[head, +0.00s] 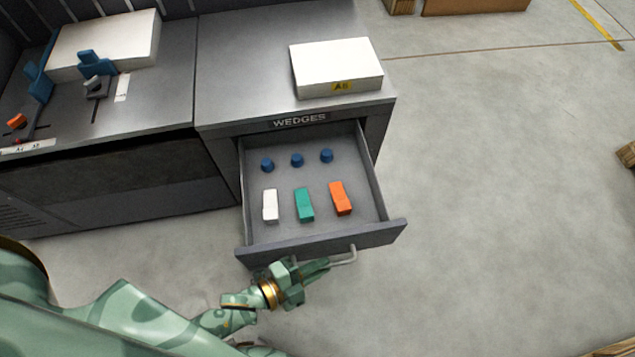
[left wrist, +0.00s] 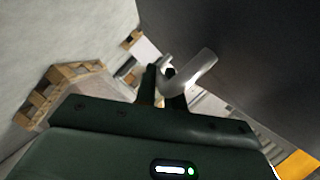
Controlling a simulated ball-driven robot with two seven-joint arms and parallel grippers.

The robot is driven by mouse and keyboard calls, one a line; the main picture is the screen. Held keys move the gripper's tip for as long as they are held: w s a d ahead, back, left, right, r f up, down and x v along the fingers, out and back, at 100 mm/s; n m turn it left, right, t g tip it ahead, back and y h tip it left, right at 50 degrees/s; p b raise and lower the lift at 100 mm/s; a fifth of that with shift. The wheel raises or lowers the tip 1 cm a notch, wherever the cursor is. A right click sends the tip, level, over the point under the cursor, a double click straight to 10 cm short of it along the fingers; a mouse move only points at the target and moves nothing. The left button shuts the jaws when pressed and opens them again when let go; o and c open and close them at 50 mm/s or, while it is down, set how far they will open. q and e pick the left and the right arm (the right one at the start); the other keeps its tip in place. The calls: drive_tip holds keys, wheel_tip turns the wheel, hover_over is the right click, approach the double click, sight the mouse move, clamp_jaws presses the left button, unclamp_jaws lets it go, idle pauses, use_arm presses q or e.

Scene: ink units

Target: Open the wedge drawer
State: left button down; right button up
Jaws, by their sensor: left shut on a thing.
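The wedge drawer (head: 315,238) is pulled well out from under the grey counter, below the "WEDGES" label (head: 299,120). Inside lie a white block (head: 270,206), a green block (head: 304,205) and an orange block (head: 341,199), with three blue round pieces (head: 297,160) behind them. My left gripper (head: 318,268) is at the drawer front, shut on the pale bar handle (head: 345,258). The handle (left wrist: 192,74) also shows between the fingers in the left wrist view. My right gripper is not in view.
A white box marked "A5" (head: 336,67) stands on the counter (head: 245,70) above the drawer. A second white block (head: 104,44) and blue fixtures (head: 95,63) are on the left worktop. The floor (head: 500,200) right of the drawer is clear.

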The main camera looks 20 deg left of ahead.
use_arm(q)
drive_tip(key=shift+s+a+f, duration=0.1)
drive_tip(key=c, duration=1.5)
unclamp_jaws()
